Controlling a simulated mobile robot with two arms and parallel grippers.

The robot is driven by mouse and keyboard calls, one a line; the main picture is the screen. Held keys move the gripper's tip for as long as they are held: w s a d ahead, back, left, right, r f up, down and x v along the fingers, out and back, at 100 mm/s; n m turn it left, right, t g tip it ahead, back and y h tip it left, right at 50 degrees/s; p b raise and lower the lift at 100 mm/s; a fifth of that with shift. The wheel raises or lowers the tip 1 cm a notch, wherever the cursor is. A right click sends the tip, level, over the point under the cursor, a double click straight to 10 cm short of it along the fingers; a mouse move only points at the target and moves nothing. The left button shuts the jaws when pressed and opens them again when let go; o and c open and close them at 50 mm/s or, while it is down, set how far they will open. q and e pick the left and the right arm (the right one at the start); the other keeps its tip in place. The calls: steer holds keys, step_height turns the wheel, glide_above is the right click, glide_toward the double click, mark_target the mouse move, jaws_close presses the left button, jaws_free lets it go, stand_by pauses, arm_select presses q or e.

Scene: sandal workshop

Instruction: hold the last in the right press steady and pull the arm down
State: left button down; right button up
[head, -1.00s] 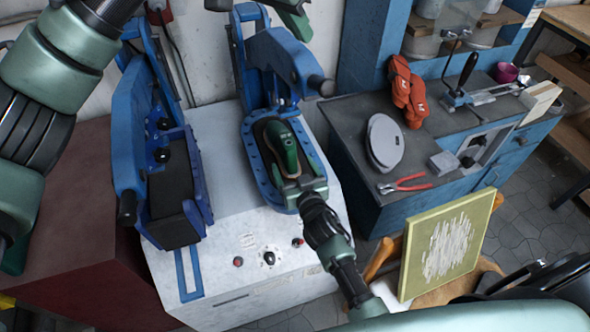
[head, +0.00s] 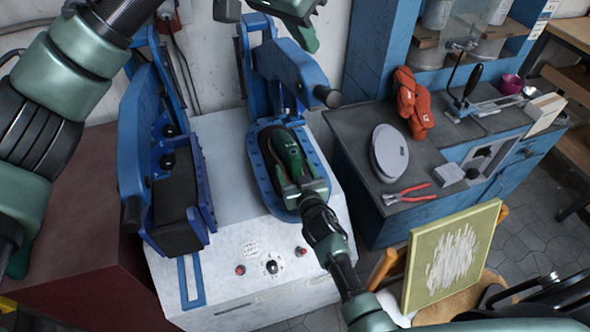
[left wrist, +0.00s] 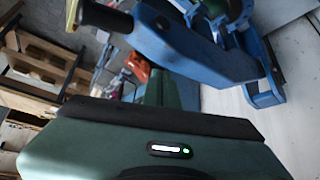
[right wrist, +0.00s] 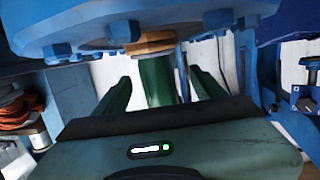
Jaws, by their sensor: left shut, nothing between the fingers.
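The green last (head: 287,148) sits in the blue oval bed (head: 262,180) of the right press. It also shows in the right wrist view (right wrist: 157,80), below a tan piece and the blue bed. My right gripper (head: 297,170) is open, with its fingers (right wrist: 160,88) on either side of the last and gaps visible between. The right press's blue arm (head: 297,65) is raised above the bed, ending in a black handle (head: 327,97). My left gripper (head: 313,46) is shut and empty, above and behind the arm. The arm and handle also show in the left wrist view (left wrist: 190,45).
The left press (head: 133,145) stands beside the right one on the white cabinet (head: 225,240). A framed panel (head: 452,258) stands in front.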

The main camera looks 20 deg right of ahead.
mark_target(302, 71)
steer(key=c, duration=1)
steer(key=shift+c, duration=0.2)
arm_select(q)
steer(key=shift+f, duration=0.1)
steer(key=shift+s+a+f, duration=0.15)
steer(key=shift+a+f, duration=0.1)
steer(key=shift+f, duration=0.35)
steer(key=shift+s+a+f, duration=0.1)
steer(key=shift+a+f, duration=0.1)
steer(key=shift+f, duration=0.6)
steer(key=shift+s+a+f, duration=0.1)
steer(key=shift+s+f, duration=0.05)
steer(key=shift+f, duration=1)
